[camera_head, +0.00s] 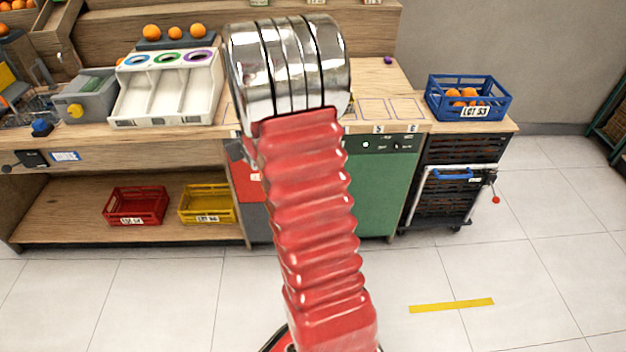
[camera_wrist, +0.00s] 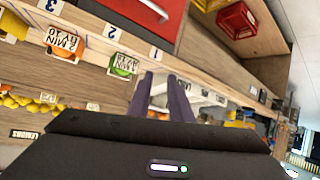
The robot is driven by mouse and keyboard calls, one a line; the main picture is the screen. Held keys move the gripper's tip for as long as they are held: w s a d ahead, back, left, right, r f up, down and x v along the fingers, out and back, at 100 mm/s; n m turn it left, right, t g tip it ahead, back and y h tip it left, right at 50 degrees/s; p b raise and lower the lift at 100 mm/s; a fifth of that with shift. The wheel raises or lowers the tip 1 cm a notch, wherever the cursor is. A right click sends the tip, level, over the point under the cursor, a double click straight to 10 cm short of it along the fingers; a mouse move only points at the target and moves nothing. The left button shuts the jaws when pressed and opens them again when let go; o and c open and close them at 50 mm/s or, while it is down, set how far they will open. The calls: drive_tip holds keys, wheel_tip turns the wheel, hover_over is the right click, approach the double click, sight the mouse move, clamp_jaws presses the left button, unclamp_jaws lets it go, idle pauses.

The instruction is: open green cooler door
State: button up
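The green cooler door (camera_head: 385,192) is under the counter, right of my raised red arm in the head view. It looks shut and flush with the front; my arm covers its left part, and I see no handle on it. A dark control strip (camera_head: 385,144) with a small light sits above it. My gripper (camera_wrist: 161,75) shows in the wrist view, its two dark fingers apart with nothing held between them. It is hidden in the head view. The wrist view shows a red door (camera_wrist: 125,15) with a silver handle, and no green door.
A black crate stack on a trolley (camera_head: 445,190) stands right of the green door, under a blue crate of oranges (camera_head: 467,97). Red (camera_head: 136,205) and yellow (camera_head: 207,204) crates sit on the low shelf at left. The floor in front is clear, with a yellow strip (camera_head: 451,306).

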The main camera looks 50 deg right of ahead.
drive_tip(key=s+d+f+m+t+h, duration=0.1)
drive_tip(key=s+d+f, duration=0.1)
drive_tip(key=d+f, duration=0.55)
drive_tip(key=s+d+f+m+t+h, duration=0.1)
drive_tip(key=s+d+f, duration=0.2)
drive_tip(key=d+f, duration=0.5)
drive_tip(key=s+d+f+m+t+h, duration=0.1)
drive_tip(key=s+f+m+h, duration=0.1)
drive_tip(key=s+f, duration=1.2)
wheel_tip(320, 180, down, 2)
drive_tip(key=shift+f+t+h, duration=0.1)
drive_tip(key=shift+t+h, duration=0.2)
drive_tip(key=shift+h, duration=0.5)
drive_tip(key=shift+d, duration=0.2)
drive_tip(key=x, duration=1.3)
drive_tip(key=shift+w+d, duration=0.2)
drive_tip(key=shift+c, duration=0.6)
